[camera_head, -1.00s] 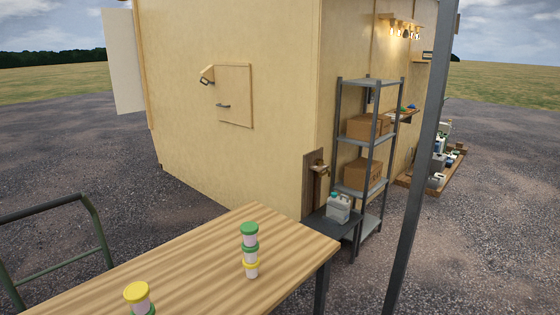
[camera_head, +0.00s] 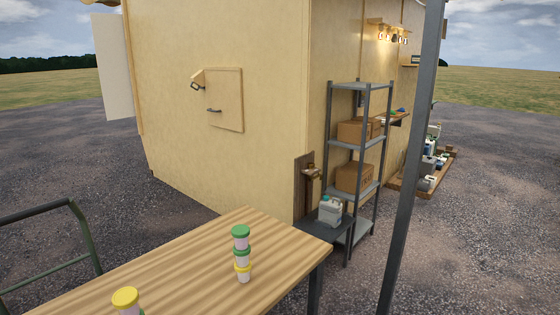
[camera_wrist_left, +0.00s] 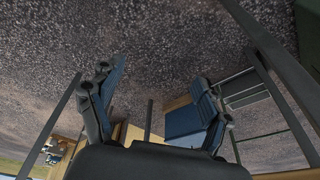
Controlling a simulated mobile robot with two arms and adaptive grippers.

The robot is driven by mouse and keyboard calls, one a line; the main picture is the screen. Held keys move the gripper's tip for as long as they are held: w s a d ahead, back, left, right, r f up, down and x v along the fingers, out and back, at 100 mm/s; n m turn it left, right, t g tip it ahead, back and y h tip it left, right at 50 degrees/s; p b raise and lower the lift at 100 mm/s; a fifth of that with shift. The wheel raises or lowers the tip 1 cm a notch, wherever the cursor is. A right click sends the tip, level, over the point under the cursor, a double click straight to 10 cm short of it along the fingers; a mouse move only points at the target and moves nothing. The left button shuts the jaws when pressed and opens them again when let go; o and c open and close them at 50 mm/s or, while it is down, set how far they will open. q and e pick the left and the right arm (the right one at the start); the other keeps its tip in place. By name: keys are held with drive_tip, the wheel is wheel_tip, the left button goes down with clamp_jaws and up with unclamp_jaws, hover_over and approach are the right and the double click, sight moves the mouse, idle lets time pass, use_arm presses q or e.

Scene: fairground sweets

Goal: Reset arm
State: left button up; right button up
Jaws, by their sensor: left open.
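My left gripper (camera_wrist_left: 158,100) shows in the left wrist view with its two dark fingers spread apart. It is open, with nothing between the fingertips but gravel ground behind. Neither of my arms shows in the head view. My right gripper is in no view.
A wooden table (camera_head: 185,265) in front bears a stack of tubs with green and yellow lids (camera_head: 242,253) and a yellow-lidded tub (camera_head: 126,298). A grey post (camera_head: 408,170) stands right. Beyond are a metal shelf (camera_head: 356,145) with boxes, a jug (camera_head: 330,210) and a wooden booth (camera_head: 230,160).

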use_arm(q)
drive_tip(key=s+a+f+g+b, duration=0.1)
drive_tip(key=s+f, duration=0.3)
drive_tip(key=f, duration=0.5)
drive_tip(key=s+f+b, duration=0.1)
drive_tip(key=s+f, duration=0.3)
drive_tip(key=f, duration=0.6)
drive_tip(key=s+a+f, duration=0.2)
drive_tip(key=s+f, duration=0.7)
drive_tip(key=s, duration=0.1)
drive_tip(key=shift+s+g+b, duration=0.35)
drive_tip(key=shift+g, duration=0.05)
